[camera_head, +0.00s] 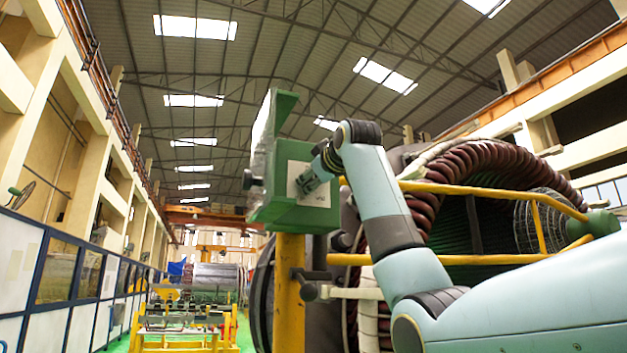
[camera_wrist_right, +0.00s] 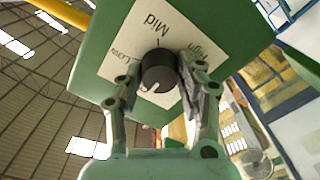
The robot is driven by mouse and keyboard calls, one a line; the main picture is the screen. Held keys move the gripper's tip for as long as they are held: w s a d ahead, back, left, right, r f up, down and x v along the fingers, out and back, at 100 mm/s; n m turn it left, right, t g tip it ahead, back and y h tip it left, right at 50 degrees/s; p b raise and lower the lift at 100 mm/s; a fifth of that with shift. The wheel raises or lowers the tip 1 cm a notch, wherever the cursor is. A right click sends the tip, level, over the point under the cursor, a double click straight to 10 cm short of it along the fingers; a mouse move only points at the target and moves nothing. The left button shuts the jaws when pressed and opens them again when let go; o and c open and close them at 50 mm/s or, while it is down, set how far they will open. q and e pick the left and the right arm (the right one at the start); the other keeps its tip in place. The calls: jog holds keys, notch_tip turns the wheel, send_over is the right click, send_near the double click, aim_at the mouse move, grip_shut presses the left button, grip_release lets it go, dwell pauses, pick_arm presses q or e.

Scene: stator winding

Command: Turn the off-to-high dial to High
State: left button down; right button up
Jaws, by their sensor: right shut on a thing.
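The black dial (camera_wrist_right: 158,73) sits on a pale label plate (camera_wrist_right: 122,45) that reads Low, Mid and High in the right wrist view. A thin dark line stands between the dial and the word Mid; I cannot tell whether it is the dial's pointer. The plate is on the face of a green box (camera_head: 285,213) in the head view, where my gripper hides the dial. My right gripper (camera_wrist_right: 162,80) has a finger on each side of the dial and is shut on it; it also shows at the plate in the head view (camera_head: 305,184). My left gripper is not in view.
The green box stands on a yellow post (camera_head: 289,300). Yellow rails (camera_head: 480,190) and a large stator with brown coils (camera_head: 425,205) are to the right. Another dark knob (camera_head: 250,180) sticks out at the box's left side. A yellow cart (camera_head: 180,335) stands farther back.

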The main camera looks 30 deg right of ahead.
jog(key=shift+c, duration=1.3)
